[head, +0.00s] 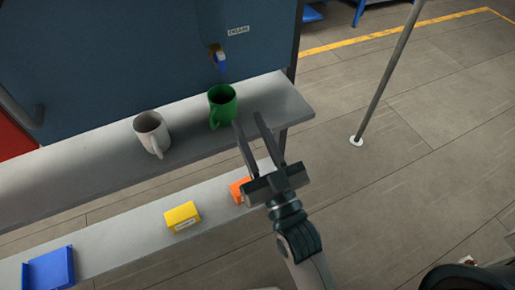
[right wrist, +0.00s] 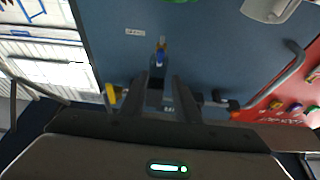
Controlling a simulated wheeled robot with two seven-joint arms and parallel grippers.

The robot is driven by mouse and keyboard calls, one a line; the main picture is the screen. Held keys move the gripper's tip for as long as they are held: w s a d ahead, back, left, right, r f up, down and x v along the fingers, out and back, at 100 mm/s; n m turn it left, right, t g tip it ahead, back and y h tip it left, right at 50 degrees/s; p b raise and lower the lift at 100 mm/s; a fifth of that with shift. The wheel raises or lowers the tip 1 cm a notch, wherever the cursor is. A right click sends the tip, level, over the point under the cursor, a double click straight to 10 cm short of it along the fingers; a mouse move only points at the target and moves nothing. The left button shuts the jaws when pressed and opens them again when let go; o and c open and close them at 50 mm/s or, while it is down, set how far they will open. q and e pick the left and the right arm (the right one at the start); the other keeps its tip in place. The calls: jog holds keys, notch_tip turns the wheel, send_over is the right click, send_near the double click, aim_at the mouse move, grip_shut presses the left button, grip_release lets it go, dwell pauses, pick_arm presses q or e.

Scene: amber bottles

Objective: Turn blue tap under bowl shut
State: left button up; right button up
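The blue tap (head: 221,59) sticks out of the dark blue panel (head: 130,50), above the green mug. In the right wrist view, the tap (right wrist: 160,52) shows a blue part and a brass-coloured part, just beyond my fingertips. I cannot make out how far its handle is turned. My right gripper (head: 248,120) is open and empty, in front of the shelf edge, lower and to the right of the tap. Its two fingers also show in the right wrist view (right wrist: 159,76), apart with nothing between them. My left gripper is not in view. I see no bowl.
A green mug (head: 222,107) and a white mug (head: 151,133) stand on the upper grey shelf (head: 60,178). A yellow box (head: 182,216), an orange item (head: 238,190) and a blue bin (head: 48,270) are lower down.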

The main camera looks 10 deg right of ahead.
jog(key=v, duration=0.3)
jog(key=shift+s+b, duration=0.2)
jog(key=shift+b, duration=0.2)
